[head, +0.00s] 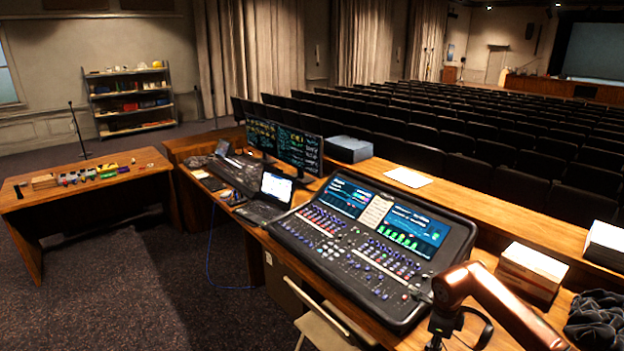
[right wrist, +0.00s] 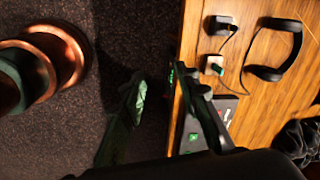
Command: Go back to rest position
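My right gripper (right wrist: 160,76) shows in the right wrist view. Its two dark fingers with green pads are spread apart, with carpet and the desk edge behind the gap. Nothing is seen between them. In the head view my copper-coloured right arm comes in from the lower right and bends above the desk, near the lower right corner of the mixing console (head: 370,245). The fingers are not clear in that view. My left arm and left gripper do not show in either view.
The wooden desk (right wrist: 255,125) carries headphones (right wrist: 290,48), small devices and dark cloth (head: 597,322). A cardboard box (head: 530,270) stands right of the console. A chair (head: 325,325) is at the desk's front. A side table (head: 125,180) holds small toys. Carpet between is clear.

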